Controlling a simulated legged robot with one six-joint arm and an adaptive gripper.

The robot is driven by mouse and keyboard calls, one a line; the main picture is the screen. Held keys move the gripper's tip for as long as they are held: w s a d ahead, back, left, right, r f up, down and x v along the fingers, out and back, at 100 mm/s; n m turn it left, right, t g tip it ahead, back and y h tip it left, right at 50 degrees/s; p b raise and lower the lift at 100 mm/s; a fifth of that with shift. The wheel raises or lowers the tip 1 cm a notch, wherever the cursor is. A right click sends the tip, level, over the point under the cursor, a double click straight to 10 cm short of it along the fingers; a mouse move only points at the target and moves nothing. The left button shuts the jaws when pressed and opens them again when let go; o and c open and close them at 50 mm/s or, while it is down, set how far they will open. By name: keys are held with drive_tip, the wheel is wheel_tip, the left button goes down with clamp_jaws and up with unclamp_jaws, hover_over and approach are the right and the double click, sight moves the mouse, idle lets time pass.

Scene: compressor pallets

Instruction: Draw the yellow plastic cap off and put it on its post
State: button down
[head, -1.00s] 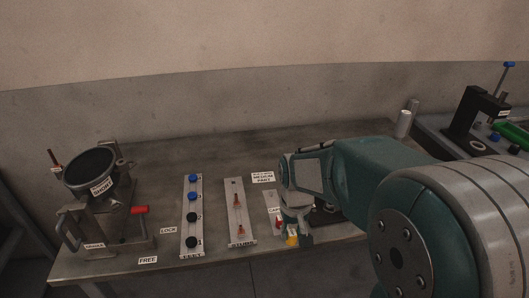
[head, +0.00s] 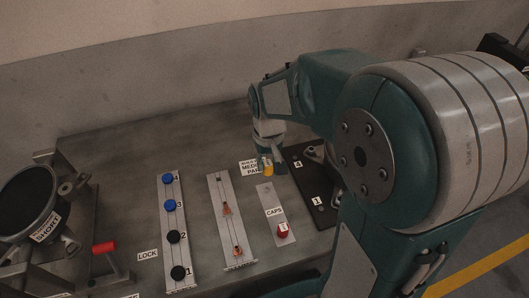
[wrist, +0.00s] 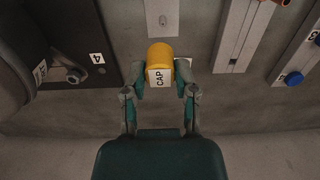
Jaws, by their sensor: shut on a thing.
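A yellow cap (wrist: 160,54) labelled CAP sits between my gripper's fingertips (wrist: 161,84) in the wrist view. My gripper is shut on it. In the head view the yellow cap (head: 267,168) shows small under my wrist, just beyond the far end of the CAPS strip (head: 273,202). The strip's plate (wrist: 178,8) also shows ahead of the cap in the wrist view, with a small bare post or hole (wrist: 163,20) on it. I cannot tell how high the cap is above the table. A red cap (head: 283,230) stands at the strip's near end.
Left of the CAPS strip lie a strip with orange-brown pegs (head: 226,208) and a strip of blue and black knobs (head: 169,206). A dark numbered plate (head: 318,202) lies to the right, close to my arm. A SHORT-labelled fixture (head: 27,203) stands at far left.

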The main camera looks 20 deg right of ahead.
sight(267, 188)
drive_tip(key=shift+s+a+f, duration=0.15)
drive_tip(key=shift+s+a, duration=0.05)
drive_tip(key=shift+a, duration=0.15)
drive_tip(key=shift+d+f, duration=0.2)
drive_tip(key=shift+f, duration=1.15)
drive_tip(key=shift+a+f, duration=0.1)
drive_tip(key=shift+f, duration=1.35)
drive_tip(key=shift+f, duration=1.3)
drive_tip(key=shift+c, duration=1.6)
unclamp_jaws()
